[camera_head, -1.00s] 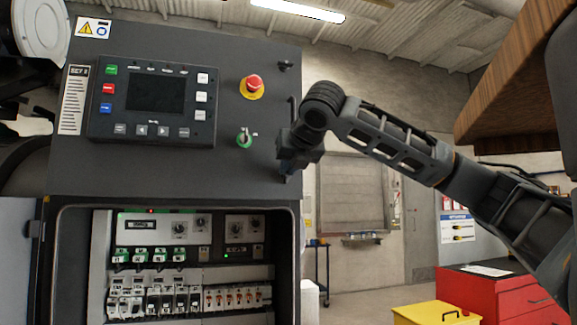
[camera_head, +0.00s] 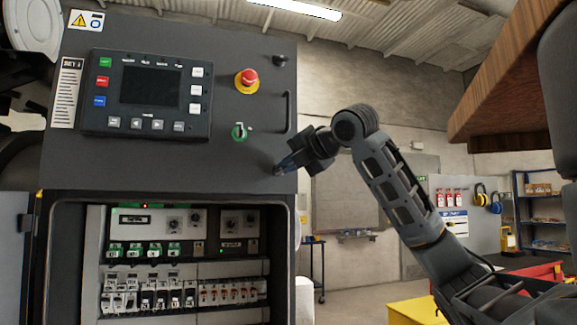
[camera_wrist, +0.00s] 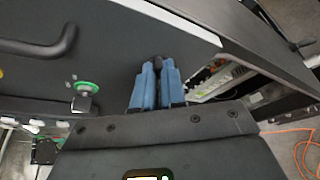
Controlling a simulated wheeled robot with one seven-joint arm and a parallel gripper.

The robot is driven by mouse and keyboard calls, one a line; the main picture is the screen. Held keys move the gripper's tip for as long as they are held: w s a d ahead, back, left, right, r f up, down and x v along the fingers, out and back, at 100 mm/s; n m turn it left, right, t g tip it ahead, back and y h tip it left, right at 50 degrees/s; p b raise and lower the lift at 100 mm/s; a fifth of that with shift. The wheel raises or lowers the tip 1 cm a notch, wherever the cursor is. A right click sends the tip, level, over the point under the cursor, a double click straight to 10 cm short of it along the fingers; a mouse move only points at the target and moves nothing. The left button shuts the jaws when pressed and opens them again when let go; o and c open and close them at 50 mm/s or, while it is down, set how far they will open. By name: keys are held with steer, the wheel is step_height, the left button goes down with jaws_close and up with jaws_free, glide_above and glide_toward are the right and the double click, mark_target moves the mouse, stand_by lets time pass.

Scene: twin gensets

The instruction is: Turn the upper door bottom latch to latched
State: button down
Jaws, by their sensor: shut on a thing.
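The upper door (camera_head: 230,165) is a dark grey panel that stands closed above the open lower compartment. Its bottom latch (camera_wrist: 157,61) is a small dark knob, mostly hidden between my fingertips in the wrist view. My gripper (camera_head: 283,167) reaches in from the right at the door's lower right corner. Its blue fingers also show in the wrist view (camera_wrist: 157,78), shut on the latch. I cannot tell the latch's exact angle. The top latch (camera_head: 280,60) is a dark knob at the door's upper right.
A bar handle (camera_head: 289,110) runs along the door's right edge, above my gripper. A green-ringed key switch (camera_head: 239,132) and a red emergency stop (camera_head: 247,80) sit to its left. The lower compartment (camera_head: 180,260) holds breakers.

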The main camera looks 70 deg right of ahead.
steer(key=shift+d+f+m+t+b, duration=0.1)
steer(key=shift+f+m+t+b, duration=0.25)
steer(key=shift+m, duration=0.65)
steer(key=shift+f+m+t+b, duration=0.1)
steer(key=shift+m+t+b, duration=0.45)
steer(key=shift+m, duration=0.45)
steer(key=shift+d+f+m+t+b, duration=0.1)
steer(key=shift+f+m+t+b, duration=0.3)
steer(key=shift+m, duration=0.6)
steer(key=shift+r, duration=0.2)
steer(key=c, duration=1.2)
jaws_free()
steer(key=shift+o, duration=0.3)
steer(key=shift+s, duration=0.1)
steer(key=v, duration=0.7)
steer(key=shift+s+a, duration=0.2)
steer(key=shift+s, duration=0.1)
